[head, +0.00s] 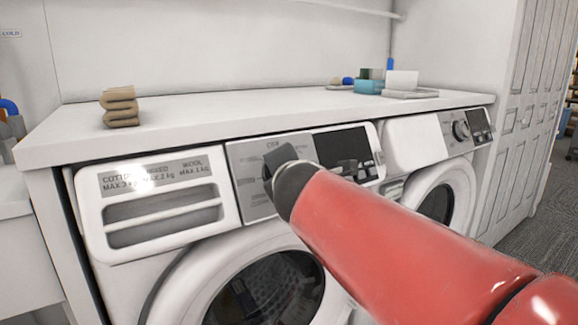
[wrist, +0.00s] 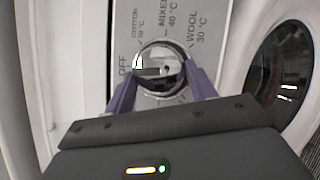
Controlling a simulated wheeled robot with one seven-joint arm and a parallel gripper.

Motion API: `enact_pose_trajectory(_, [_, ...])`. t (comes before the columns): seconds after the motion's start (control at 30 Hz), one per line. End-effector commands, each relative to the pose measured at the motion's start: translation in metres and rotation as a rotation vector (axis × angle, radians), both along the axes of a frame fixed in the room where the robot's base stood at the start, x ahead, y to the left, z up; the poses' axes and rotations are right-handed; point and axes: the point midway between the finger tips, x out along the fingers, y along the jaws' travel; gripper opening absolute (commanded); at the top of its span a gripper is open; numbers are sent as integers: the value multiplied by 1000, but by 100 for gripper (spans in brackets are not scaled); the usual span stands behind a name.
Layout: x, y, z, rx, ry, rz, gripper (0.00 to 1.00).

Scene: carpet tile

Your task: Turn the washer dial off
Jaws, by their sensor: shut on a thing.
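The washer dial (wrist: 163,52) is a round, shiny silver knob on the grey control panel (wrist: 190,25) in the wrist view. Labels OFF, COTTON, MIXED and WOOL are printed around its upper left, top and right. My gripper (wrist: 162,72) has its two purple fingers on either side of the dial and is shut on it. The dial's lower part is partly hidden by the gripper. Which label the dial points at is unclear. In the head view my red arm reaches to the panel of the left washer (head: 96,215) and covers the dial.
A second machine (head: 415,145) with its own dial (head: 461,130) stands to the right. A white countertop (head: 220,112) runs above both, with folded brown towels (head: 120,107) at left and small boxes (head: 370,82) at back right. The washer's round door (wrist: 285,75) is right of the panel.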

Motion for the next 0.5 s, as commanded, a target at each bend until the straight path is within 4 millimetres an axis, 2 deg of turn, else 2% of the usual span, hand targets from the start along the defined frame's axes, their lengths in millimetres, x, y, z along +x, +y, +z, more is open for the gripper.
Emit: enact_pose_trajectory(0.5, [1,0,1,109,76,-69,33])
